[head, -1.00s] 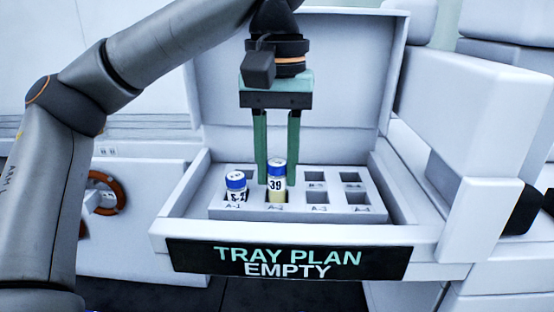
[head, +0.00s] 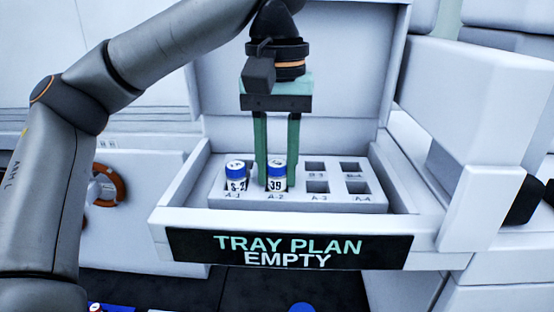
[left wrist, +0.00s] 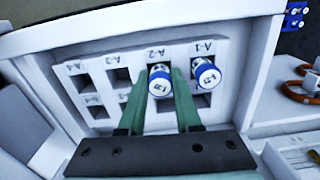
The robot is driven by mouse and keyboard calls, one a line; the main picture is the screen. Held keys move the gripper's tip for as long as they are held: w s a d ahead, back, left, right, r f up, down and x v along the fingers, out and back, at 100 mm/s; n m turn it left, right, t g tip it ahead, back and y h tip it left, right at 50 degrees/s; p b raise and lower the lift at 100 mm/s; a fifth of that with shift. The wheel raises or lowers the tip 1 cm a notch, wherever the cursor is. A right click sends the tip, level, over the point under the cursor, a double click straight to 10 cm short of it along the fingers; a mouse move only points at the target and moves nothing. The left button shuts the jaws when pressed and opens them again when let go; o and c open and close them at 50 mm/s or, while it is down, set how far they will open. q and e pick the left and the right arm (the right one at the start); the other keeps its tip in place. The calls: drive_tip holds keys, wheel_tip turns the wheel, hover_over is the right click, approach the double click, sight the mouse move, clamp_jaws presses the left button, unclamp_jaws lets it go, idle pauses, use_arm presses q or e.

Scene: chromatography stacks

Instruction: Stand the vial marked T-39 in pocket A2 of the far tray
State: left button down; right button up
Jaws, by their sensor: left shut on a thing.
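The vial marked 39 (head: 276,184), with a white label and blue cap, stands upright in pocket A-2 of the white tray (head: 300,202), its lower part hidden in the pocket. Only "39" of its mark is legible. My left gripper (head: 277,172) comes from above, with its green fingers on either side of this vial, shut on it. The left wrist view also shows the vial (left wrist: 160,86) between the fingers, at the A-2 label. My right gripper is not in view.
A second blue-capped vial (head: 236,184) stands close by in pocket A-1. Pockets A-3 and A-4 (head: 357,188) and the back pockets seen on the right are empty. The tray sits in a walled case with a raised lid (head: 350,100) and a sign reading "TRAY PLAN EMPTY" (head: 288,250).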

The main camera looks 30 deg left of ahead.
use_arm(q)
drive_tip(key=c, duration=0.5)
unclamp_jaws()
drive_tip(key=shift+o, duration=0.2)
drive_tip(key=o, duration=0.3)
drive_tip(key=shift+o, duration=0.2)
drive_tip(key=shift+r, duration=0.15)
drive_tip(key=shift+r+p, duration=0.95)
drive_tip(key=shift+r, duration=2.45)
